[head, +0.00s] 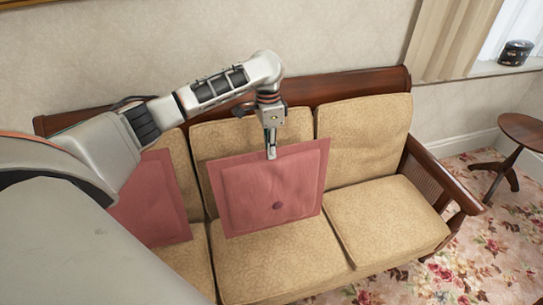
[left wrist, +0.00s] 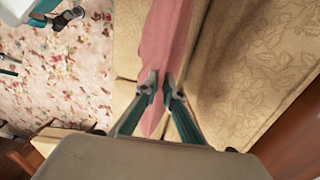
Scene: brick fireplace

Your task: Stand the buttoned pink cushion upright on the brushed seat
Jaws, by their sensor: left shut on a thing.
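The buttoned pink cushion (head: 250,187) is a square with a flat border and a dark button below its middle. It hangs roughly upright over the middle seat of the tan sofa (head: 268,268), in front of the back cushion. My left gripper (head: 271,153) is shut on its top edge. The left wrist view shows the cushion (left wrist: 167,40) edge-on between the fingertips of my left gripper (left wrist: 160,92). I cannot tell whether its lower edge touches the seat. Part of what looks like my right gripper (left wrist: 62,18) shows at upper left; its jaws are unclear.
A second pink cushion (head: 152,207) is at the sofa's left, partly hidden by my left arm. The right seat (head: 385,218) is bare. A wooden armrest (head: 440,172) bounds the right end, with a small round table (head: 522,128) beyond it on flowered carpet.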

